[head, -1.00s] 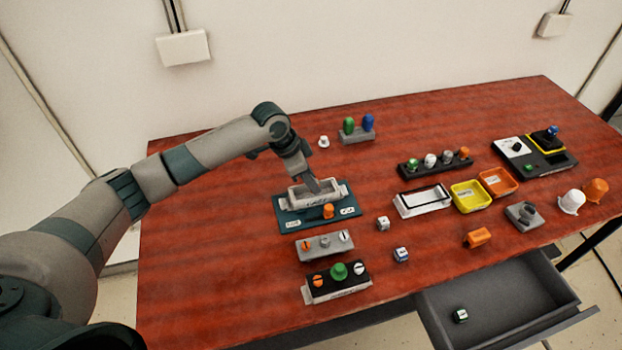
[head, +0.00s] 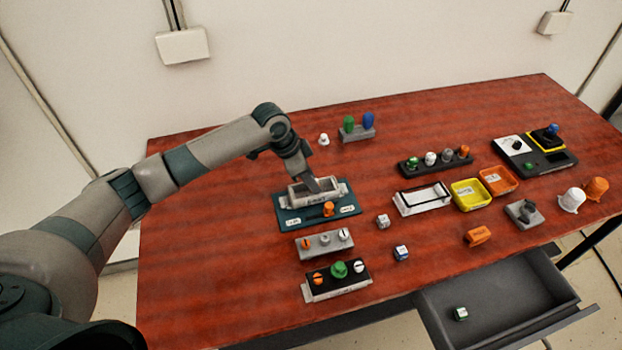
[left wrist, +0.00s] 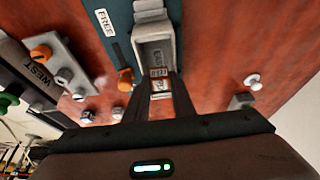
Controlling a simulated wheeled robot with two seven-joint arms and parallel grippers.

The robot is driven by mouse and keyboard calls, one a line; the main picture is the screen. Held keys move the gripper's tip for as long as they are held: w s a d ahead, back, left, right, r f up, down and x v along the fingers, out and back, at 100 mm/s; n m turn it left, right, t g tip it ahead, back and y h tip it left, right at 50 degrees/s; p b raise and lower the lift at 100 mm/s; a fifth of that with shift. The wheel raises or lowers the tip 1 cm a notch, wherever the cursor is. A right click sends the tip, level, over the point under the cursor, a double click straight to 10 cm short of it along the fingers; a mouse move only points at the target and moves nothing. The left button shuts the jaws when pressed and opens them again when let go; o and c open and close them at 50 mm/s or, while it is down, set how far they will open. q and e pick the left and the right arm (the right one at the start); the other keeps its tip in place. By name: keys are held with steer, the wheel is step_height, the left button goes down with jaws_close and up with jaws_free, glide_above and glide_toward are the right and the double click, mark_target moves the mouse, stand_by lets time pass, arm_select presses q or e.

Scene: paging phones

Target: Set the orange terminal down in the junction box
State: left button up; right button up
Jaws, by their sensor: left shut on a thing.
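The junction box (head: 333,194) is a grey open-topped box on a teal plate (head: 290,221), left of the table's middle. It also shows in the left wrist view (left wrist: 153,42). My left gripper (head: 315,184) points down into the box's opening. In the left wrist view its fingers (left wrist: 160,86) are shut on a small labelled block with orange edges, the orange terminal (left wrist: 160,73). The terminal is at the box's opening; I cannot tell whether it touches the floor. In the head view the terminal is hidden. My right gripper is not in view.
An orange knob (head: 328,209) stands on the plate in front of the box. Two switch blocks, one grey (head: 324,252) and one black (head: 345,268), lie nearer the front. Small cubes (head: 383,221) (head: 401,253) lie to the right. A drawer (head: 520,307) is open.

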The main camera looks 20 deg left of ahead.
arm_select(q)
steer(key=shift+r+p, duration=0.15)
steer(key=shift+p, duration=0.2)
stand_by(0.4)
steer(key=o, duration=1.1)
steer(key=shift+r+p, duration=2.45)
steer(key=shift+r, duration=0.1)
steer(key=shift+f, duration=0.1)
